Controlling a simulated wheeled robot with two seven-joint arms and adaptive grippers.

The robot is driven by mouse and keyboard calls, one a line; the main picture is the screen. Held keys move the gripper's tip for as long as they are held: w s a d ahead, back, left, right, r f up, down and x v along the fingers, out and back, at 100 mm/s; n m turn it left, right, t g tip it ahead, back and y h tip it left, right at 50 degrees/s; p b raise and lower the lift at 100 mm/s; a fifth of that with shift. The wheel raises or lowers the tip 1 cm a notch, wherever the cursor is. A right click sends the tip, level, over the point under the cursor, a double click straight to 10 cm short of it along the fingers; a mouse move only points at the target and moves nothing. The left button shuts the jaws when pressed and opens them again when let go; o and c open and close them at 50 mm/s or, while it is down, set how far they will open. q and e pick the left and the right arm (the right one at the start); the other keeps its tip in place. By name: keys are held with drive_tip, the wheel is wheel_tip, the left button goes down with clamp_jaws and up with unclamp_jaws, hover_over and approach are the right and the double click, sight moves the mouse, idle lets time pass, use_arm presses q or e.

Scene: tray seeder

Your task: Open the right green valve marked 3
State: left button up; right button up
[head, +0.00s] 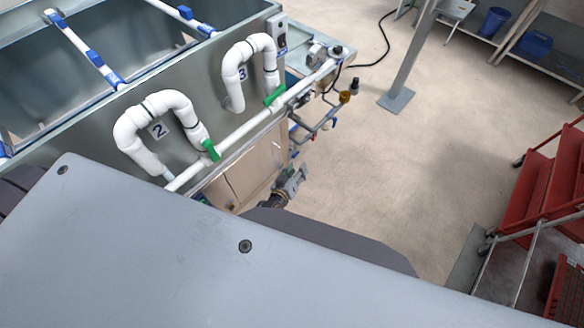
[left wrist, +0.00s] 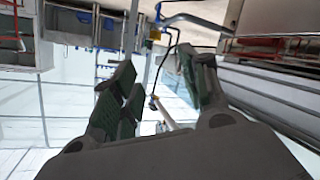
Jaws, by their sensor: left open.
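The right green valve handle (head: 274,96) sits on the white pipe below the white pipe loop marked 3 (head: 241,73), on the side of the grey tank. My left gripper (head: 293,182) is below and to the right of this handle in the head view, apart from it, beside the lower pipework. In the left wrist view its green-padded fingers (left wrist: 155,85) are spread, with nothing held between them. I cannot make out the green handle in the left wrist view. My right gripper is not in view.
A second green handle (head: 210,150) sits by the pipe loop marked 2 (head: 158,130). A long white pipe (head: 240,132) runs along the tank (head: 200,75).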

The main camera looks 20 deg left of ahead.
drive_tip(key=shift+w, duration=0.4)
